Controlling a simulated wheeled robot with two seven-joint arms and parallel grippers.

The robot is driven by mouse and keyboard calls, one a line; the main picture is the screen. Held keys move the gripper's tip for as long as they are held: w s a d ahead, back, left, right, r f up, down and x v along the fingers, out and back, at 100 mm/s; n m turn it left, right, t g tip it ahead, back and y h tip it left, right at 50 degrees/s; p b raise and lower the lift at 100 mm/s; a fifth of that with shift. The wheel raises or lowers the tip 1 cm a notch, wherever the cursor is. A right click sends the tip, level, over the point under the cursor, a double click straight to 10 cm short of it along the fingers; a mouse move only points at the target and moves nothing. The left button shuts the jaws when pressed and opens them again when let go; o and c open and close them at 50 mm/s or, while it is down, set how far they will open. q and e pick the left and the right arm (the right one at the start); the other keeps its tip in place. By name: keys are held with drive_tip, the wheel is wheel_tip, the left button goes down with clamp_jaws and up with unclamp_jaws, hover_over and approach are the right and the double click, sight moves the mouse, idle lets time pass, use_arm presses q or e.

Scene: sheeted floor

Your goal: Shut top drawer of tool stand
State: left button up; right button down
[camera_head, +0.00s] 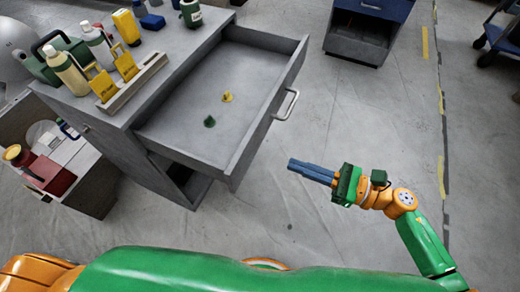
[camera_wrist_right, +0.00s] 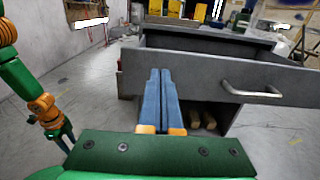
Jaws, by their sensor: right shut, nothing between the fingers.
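The tool stand (camera_head: 112,112) is a grey cabinet at the upper left in the head view. Its top drawer (camera_head: 252,147) is pulled far out, with a silver bar handle (camera_head: 287,104) on its front. My right gripper (camera_head: 292,164) is shut and empty, its blue fingers pointing left, beside the drawer's near front corner and apart from the handle. In the right wrist view the fingers (camera_wrist_right: 160,73) overlap the drawer front (camera_wrist_right: 215,72), left of the handle (camera_wrist_right: 250,91); contact cannot be told.
A small green piece (camera_head: 209,121) and a yellow piece (camera_head: 227,97) lie in the drawer. Bottles (camera_head: 66,70) and a holder (camera_head: 130,88) stand on top. A blue cabinet (camera_head: 365,30) is at the back. Floor right of the drawer is clear.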

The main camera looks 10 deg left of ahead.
sight(246, 147)
drive_tip(key=p+x, duration=0.1)
drive_tip(key=x, duration=0.9)
use_arm(q)
drive_tip(key=shift+r, duration=0.95)
